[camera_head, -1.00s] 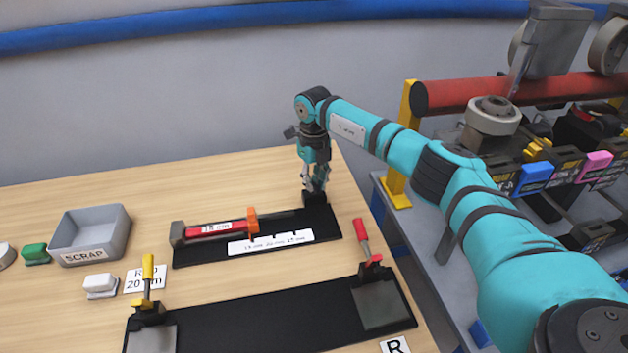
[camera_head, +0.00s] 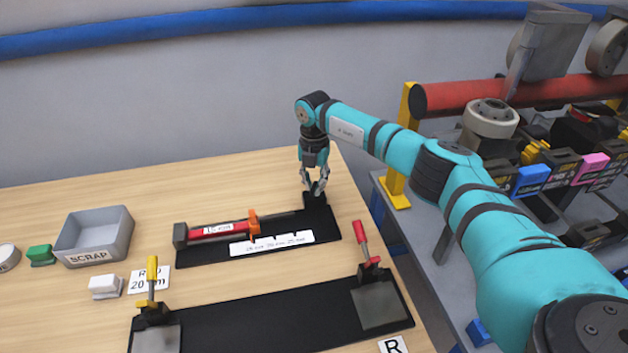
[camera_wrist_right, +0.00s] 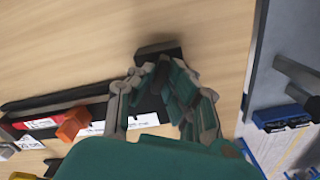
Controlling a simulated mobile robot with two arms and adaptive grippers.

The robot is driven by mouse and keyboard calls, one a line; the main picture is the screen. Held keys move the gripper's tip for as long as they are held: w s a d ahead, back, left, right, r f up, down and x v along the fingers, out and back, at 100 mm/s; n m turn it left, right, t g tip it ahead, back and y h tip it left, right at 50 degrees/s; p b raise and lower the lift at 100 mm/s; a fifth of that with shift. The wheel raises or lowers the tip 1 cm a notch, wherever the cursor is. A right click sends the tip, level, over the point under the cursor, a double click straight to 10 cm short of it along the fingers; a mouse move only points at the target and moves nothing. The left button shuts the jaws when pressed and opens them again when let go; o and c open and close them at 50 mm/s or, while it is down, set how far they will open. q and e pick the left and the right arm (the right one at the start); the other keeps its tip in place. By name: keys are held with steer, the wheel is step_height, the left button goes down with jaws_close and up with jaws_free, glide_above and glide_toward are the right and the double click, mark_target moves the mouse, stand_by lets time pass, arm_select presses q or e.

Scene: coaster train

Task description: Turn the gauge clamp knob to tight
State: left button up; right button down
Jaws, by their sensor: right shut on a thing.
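The length gauge (camera_head: 185,253) is a black base with a red bar (camera_head: 215,230), an orange block (camera_head: 253,222) and a white scale strip (camera_head: 272,243). A dark block (camera_head: 311,198) stands at its right end; the wrist view shows it too (camera_wrist_right: 158,48). My right gripper (camera_head: 316,190) points down onto this end, shut on what I take to be the clamp knob. In the wrist view its fingers (camera_wrist_right: 160,78) come together at the dark block. The knob is mostly hidden, so its setting cannot be read. My left gripper is out of view.
A black fixture (camera_head: 250,318) with a yellow-handled clamp (camera_head: 152,280) and a red-handled clamp (camera_head: 362,245) lies in front. A grey SCRAP bin (camera_head: 92,235) stands left. A rack with a red tube (camera_head: 460,97) is at right. Bare table lies behind the gauge.

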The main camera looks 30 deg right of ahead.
mark_target(314, 185)
steer(key=m+p, duration=0.2)
steer(key=m, duration=0.4)
steer(key=shift+w+r, duration=0.1)
steer(key=shift+r, duration=0.05)
steer(key=shift+m, duration=0.4)
steer(key=c, duration=1.4)
jaws_free()
steer(key=shift+o, duration=0.2)
step_height(314, 185, up, 12)
